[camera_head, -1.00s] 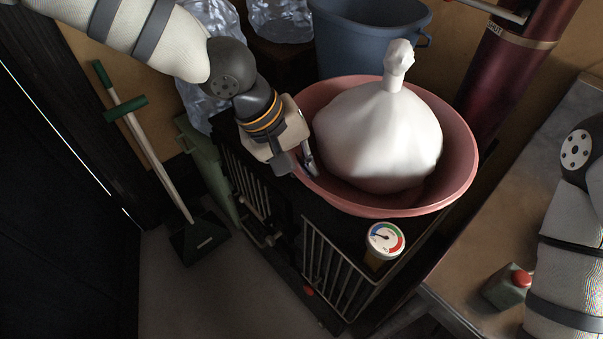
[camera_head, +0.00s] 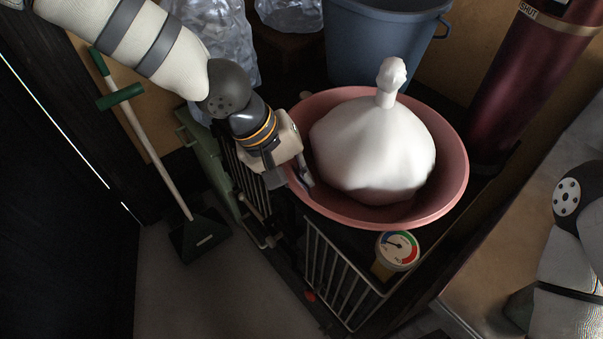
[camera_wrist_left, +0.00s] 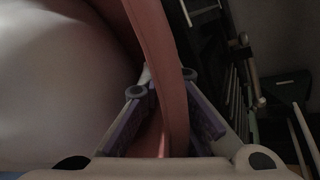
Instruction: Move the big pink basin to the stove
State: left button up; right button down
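The big pink basin (camera_head: 455,185) stands on a dark unit with metal bars (camera_head: 335,275) and holds a white bulging sack with a knotted neck (camera_head: 375,150). My left gripper (camera_head: 306,176) is at the basin's left rim. In the left wrist view, the rim (camera_wrist_left: 160,50) passes between the two fingers (camera_wrist_left: 165,105), which look closed on it. The sack (camera_wrist_left: 60,80) fills the left of that view. My right arm shows at the right edge, but its gripper is out of view. I cannot tell which thing is the stove.
A blue bucket (camera_head: 385,45) and a dark red cylinder (camera_head: 525,75) are behind. A worktop (camera_head: 520,230) lies right. A green-handled long tool (camera_head: 160,165) leans left. Bare floor (camera_head: 225,290) shows at lower left.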

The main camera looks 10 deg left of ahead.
pick_arm(q)
jog(key=o, duration=0.3)
jog(key=shift+o, duration=0.2)
